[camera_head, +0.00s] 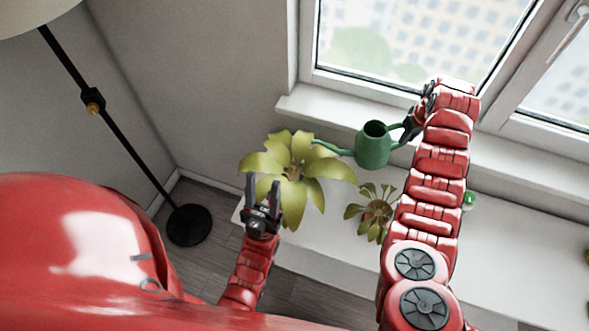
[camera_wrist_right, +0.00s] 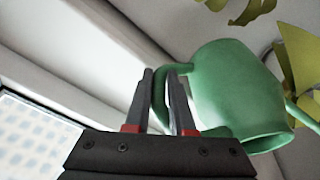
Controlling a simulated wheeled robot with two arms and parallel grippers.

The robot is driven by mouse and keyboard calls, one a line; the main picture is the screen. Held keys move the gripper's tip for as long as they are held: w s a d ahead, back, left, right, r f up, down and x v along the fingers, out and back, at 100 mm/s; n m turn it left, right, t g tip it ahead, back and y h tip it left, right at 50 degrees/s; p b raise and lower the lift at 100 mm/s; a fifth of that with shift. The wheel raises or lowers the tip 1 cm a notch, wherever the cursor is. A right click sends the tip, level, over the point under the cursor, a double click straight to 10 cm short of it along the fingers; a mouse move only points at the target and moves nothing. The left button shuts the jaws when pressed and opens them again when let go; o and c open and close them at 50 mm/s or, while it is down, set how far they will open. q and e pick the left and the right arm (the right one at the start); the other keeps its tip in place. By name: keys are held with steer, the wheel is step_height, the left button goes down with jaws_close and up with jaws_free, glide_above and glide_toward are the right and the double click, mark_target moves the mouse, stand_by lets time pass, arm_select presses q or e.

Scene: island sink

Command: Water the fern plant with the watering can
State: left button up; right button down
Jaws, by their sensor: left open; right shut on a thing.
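The green watering can (camera_head: 373,146) is held up by the windowsill in the head view, its spout pointing left over the larger plant. My right gripper (camera_head: 412,124) is shut on its handle; the right wrist view shows the can (camera_wrist_right: 235,90) beside the fingers (camera_wrist_right: 168,100). A larger yellow-green leafy plant (camera_head: 297,165) stands on the left end of the white surface. A smaller plant (camera_head: 374,212) stands to its right. I cannot tell for certain which is the fern. My left gripper (camera_head: 262,188) is open and empty, in front of the larger plant's lower leaves.
The white surface (camera_head: 500,240) runs along the wall under the window and is mostly bare at right. A small green item (camera_head: 469,200) sits partly behind my right arm. A black floor lamp (camera_head: 188,224) stands at left. The windowsill (camera_head: 330,112) lies behind the can.

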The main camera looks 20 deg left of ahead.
mark_target(393, 148)
steer(key=shift+s+a+f+t+h+p, duration=0.15)
steer(key=shift+s+a+t+h+p, duration=0.2)
steer(key=shift+a+h+p, duration=0.3)
steer(key=shift+s+a+f+h, duration=0.1)
steer(key=shift+a+f+h, duration=0.15)
steer(key=shift+f, duration=0.1)
steer(key=shift+s+a+t+h, duration=0.15)
steer(key=shift+a+t+h, duration=0.1)
steer(key=shift+a+h, duration=0.1)
steer(key=shift+s+a+f, duration=0.1)
steer(key=shift+a, duration=0.1)
